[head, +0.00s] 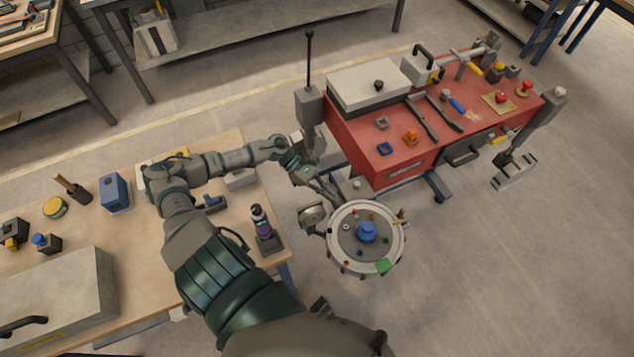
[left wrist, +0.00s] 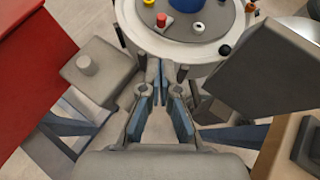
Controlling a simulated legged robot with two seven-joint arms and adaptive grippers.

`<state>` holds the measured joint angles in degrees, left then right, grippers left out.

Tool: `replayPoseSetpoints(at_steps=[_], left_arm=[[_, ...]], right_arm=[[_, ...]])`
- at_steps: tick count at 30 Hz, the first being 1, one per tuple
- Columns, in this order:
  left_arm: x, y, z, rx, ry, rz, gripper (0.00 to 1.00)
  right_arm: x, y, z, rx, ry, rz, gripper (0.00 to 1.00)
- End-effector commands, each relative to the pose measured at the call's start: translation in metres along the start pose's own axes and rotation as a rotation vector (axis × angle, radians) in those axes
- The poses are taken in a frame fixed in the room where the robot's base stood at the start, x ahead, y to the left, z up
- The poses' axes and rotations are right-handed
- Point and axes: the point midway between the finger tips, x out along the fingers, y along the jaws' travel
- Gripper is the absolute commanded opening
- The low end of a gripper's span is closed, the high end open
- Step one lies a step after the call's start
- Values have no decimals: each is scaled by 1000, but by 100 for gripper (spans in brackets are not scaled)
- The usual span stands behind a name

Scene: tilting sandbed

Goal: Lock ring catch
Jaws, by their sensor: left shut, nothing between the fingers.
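A round disc with a pale ring-shaped rim (head: 332,252) and a blue centre knob (head: 367,232) stands in the gap between the wooden bench and the red cart. Its near rim fills the top of the left wrist view (left wrist: 150,38). My left gripper (head: 338,200) reaches down to the disc's upper-left edge. In the left wrist view its fingers (left wrist: 158,78) are together and empty, pointing at the rim; I cannot tell whether they touch it. A grey block with a round button (left wrist: 88,66) lies left of the fingers. I cannot identify the catch with certainty. My right gripper is not in view.
The red cart (head: 400,165) with tools on top stands beyond the disc. A grey tilted plate (left wrist: 275,65) is close right of my fingers. Floor right of the disc is clear.

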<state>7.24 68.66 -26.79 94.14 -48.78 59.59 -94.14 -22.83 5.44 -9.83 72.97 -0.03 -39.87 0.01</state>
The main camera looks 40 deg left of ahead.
Motion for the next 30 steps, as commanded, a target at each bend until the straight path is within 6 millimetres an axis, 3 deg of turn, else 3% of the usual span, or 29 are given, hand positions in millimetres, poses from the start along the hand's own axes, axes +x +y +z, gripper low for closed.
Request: replayPoseSetpoints(at_steps=[3, 9, 25, 30], left_arm=[[24, 0, 2, 2, -5, 0, 0], [48, 0, 17, 2, -2, 1, 0], [59, 0, 20, 0, -1, 1, 0], [72, -10, 27, 0, -2, -2, 0]], right_arm=[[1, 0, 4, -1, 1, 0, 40], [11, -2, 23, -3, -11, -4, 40], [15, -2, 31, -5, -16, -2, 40], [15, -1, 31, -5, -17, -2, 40]])
